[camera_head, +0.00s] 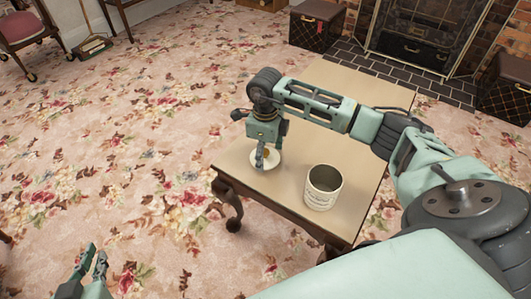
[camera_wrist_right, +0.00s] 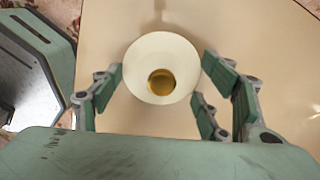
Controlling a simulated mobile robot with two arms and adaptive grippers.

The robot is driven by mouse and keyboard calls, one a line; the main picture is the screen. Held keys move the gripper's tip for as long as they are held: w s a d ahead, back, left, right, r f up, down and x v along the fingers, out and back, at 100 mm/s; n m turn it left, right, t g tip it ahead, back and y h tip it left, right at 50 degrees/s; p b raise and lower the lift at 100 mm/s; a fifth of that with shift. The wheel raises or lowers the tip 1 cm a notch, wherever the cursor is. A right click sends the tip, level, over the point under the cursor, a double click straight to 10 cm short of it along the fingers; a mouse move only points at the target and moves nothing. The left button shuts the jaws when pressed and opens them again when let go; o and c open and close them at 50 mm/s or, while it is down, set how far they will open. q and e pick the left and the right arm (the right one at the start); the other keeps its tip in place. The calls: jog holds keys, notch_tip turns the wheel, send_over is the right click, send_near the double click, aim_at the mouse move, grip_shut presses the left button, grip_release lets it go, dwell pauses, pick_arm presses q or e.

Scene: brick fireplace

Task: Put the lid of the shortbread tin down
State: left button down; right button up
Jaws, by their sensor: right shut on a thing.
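The shortbread tin (camera_head: 322,188) stands upright and open on the table, its inside showing dark. The lid (camera_head: 256,165) is a cream disc with a gold-coloured round centre, left of the tin and apart from it. In the right wrist view the lid (camera_wrist_right: 160,48) sits between the finger pads. My right gripper (camera_head: 267,157) points down and is shut on the lid, at or just above the tabletop; I cannot tell whether it touches. My left gripper (camera_head: 95,257) is open and empty, low over the carpet at the bottom left.
The wooden table (camera_head: 355,85) has bare top behind and around the tin. My right arm reaches across it from the right. A brick fireplace with a screen (camera_head: 420,35) and dark boxes (camera_head: 317,25) stand beyond. A pink chair (camera_head: 22,35) is far left.

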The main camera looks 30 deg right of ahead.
jog(key=o, duration=1)
